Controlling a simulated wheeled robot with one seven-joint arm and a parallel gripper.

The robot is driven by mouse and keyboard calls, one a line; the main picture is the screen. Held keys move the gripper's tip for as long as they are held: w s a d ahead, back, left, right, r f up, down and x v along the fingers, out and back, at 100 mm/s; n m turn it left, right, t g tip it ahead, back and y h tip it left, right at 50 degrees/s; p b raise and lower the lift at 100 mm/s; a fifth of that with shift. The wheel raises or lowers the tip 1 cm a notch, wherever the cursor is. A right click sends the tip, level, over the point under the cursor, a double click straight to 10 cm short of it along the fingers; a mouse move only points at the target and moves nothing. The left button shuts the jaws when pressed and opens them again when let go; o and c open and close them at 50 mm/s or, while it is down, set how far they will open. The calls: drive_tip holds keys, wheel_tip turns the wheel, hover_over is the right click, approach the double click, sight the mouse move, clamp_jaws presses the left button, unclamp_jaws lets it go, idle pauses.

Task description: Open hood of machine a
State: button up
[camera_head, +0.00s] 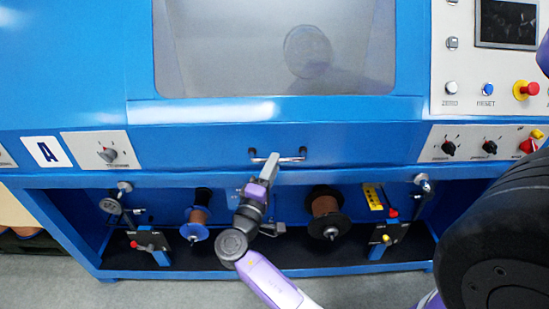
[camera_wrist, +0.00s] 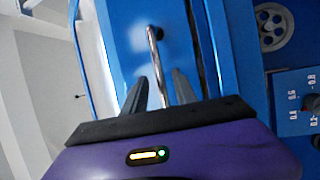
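Machine A is the blue cabinet with the "A" label (camera_head: 46,152) at its left. Its hood (camera_head: 210,140) has a large grey window and looks closed. A silver bar handle (camera_head: 299,158) sits on the hood's lower front; it also shows in the wrist view (camera_wrist: 153,50). My gripper (camera_head: 271,165) is at the middle of the handle. In the wrist view my gripper (camera_wrist: 161,76) has its two dark fingers apart, with the bar running between them. A gap shows beside the bar. The gripper's palm hides the bar's near end.
Below the hood is an open bay with a blue-flanged spool (camera_head: 199,213), a dark spool (camera_head: 326,207) and tension levers. A knob panel (camera_head: 97,149) is at left. A control panel with a red emergency button (camera_head: 526,90) is at upper right.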

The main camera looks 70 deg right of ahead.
drive_tip(key=shift+d+r, duration=0.15)
drive_tip(key=shift+d, duration=0.6)
drive_tip(key=shift+d+r, duration=0.1)
drive_tip(key=shift+d, duration=0.65)
drive_tip(key=shift+c, duration=0.4)
clamp_jaws()
